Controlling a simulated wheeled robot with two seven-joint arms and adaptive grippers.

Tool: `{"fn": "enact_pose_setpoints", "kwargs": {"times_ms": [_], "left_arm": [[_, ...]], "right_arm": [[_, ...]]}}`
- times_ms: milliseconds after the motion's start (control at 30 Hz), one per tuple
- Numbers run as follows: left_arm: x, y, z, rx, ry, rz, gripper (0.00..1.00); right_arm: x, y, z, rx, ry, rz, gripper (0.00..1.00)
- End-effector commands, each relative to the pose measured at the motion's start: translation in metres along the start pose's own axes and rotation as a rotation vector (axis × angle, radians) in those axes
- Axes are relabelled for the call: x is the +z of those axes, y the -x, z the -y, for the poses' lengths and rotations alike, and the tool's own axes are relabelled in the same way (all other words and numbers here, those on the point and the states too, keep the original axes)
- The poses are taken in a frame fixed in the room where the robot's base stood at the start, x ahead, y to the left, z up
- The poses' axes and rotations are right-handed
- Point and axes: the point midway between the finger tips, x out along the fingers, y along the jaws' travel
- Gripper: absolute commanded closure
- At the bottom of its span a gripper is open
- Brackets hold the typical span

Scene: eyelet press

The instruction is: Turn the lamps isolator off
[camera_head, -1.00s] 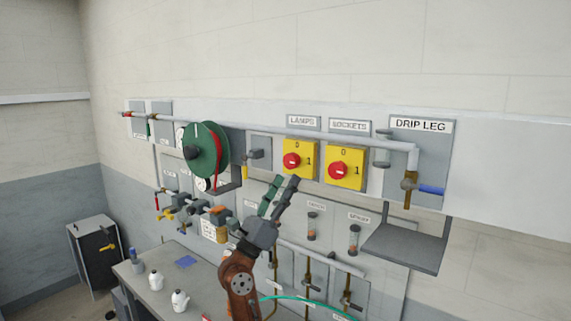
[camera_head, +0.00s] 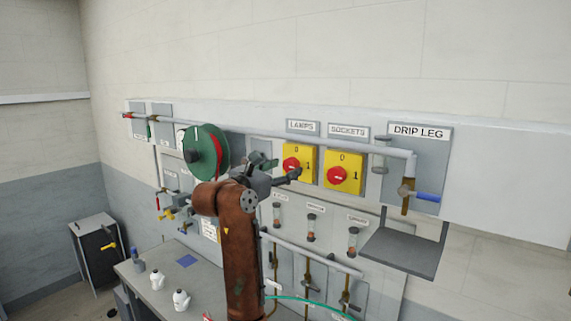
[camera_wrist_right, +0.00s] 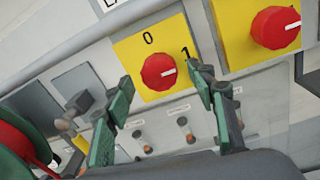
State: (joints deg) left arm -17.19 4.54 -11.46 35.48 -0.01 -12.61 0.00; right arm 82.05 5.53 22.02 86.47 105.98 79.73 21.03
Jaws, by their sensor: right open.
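The lamps isolator is a yellow box (camera_head: 308,156) with a red knob (camera_head: 291,164), under the LAMPS label on the wall board. In the right wrist view its knob (camera_wrist_right: 157,72) shows a white mark pointing right, roughly toward the 1; the 0 is above. My right gripper (camera_head: 281,167) is in front of this isolator. In the right wrist view the gripper (camera_wrist_right: 160,80) is open, its green-padded fingers on either side of the knob. I cannot tell whether they touch it. In the head view a finger covers part of the box's lower edge. My left gripper is not in view.
The sockets isolator (camera_head: 355,165), also yellow with a red knob, is just to the right. A green reel (camera_head: 214,150) is to the left. A pipe (camera_head: 340,147) runs along the board, with gauges and valves below. A drip-leg shelf (camera_head: 405,250) juts out at right.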

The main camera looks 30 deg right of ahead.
Motion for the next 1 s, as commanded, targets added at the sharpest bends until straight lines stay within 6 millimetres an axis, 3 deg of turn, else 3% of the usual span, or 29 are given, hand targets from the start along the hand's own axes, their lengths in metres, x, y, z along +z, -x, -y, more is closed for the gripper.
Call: {"fn": "enact_pose_setpoints", "kwargs": {"times_ms": [133,433,1000], "left_arm": [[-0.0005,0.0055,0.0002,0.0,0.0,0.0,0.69],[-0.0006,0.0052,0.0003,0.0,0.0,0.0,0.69],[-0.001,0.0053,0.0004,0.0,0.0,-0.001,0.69]], "right_arm": [[0.0013,-0.0111,-0.0001,0.001,-0.001,0.001,0.49],[-0.0001,-0.0134,0.0001,0.001,-0.001,0.001,0.49],[0.0,-0.0131,0.0001,0.0,-0.001,0.001,0.88]]}}
